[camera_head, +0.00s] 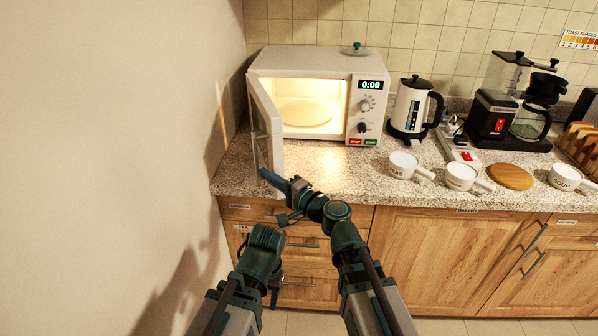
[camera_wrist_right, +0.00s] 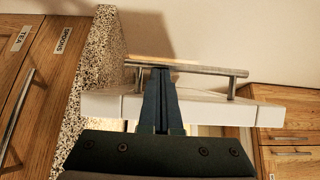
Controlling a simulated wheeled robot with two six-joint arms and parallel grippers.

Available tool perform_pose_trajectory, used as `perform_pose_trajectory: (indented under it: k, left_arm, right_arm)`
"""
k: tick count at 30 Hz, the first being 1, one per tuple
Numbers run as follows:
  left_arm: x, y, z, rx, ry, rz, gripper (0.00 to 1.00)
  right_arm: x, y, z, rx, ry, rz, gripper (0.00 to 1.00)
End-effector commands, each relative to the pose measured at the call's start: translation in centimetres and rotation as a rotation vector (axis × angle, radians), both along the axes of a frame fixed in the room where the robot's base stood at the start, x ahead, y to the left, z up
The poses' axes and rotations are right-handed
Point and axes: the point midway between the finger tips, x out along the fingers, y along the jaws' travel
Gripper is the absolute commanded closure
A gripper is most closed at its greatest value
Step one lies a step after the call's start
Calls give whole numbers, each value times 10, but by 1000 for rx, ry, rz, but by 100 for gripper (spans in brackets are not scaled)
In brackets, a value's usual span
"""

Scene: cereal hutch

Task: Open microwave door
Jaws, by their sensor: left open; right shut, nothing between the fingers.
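The white microwave (camera_head: 367,98) stands on the counter with its door (camera_head: 266,125) swung open toward the left wall. Its lit inside shows a round plate (camera_head: 306,112). The door's metal handle (camera_head: 254,150) is on the outer face, and it also shows in the right wrist view (camera_wrist_right: 215,71). My right gripper (camera_head: 264,174) is shut and empty at the lower part of the open door. In the right wrist view its closed fingertips (camera_wrist_right: 161,72) overlap the handle bar; I cannot tell if they touch it. My left gripper (camera_head: 273,292) is open, low in front of the drawers, away from the microwave.
The left wall (camera_head: 120,130) is close to the door. A kettle (camera_head: 409,106), a power strip (camera_head: 461,152), white mugs (camera_head: 405,163), a wooden disc (camera_head: 511,177) and a coffee maker (camera_head: 493,115) stand to the right. The counter (camera_head: 335,175) before the microwave is clear.

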Motion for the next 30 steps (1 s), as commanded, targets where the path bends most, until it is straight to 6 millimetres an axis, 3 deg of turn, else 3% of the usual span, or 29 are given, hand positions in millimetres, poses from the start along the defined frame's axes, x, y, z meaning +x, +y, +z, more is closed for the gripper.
perform_pose_trajectory:
  k: [3,12,18,30]
  left_arm:
    - [0,0,0,0,0,0,50]
    - [0,0,0,0,0,0,50]
    - [0,0,0,0,0,0,50]
    - [0,0,0,0,0,0,50]
  right_arm:
    - [-5,28,0,0,0,5,100]
    - [-7,68,0,0,0,2,100]
    - [-7,78,0,0,0,0,100]
    - [-8,79,0,0,0,0,100]
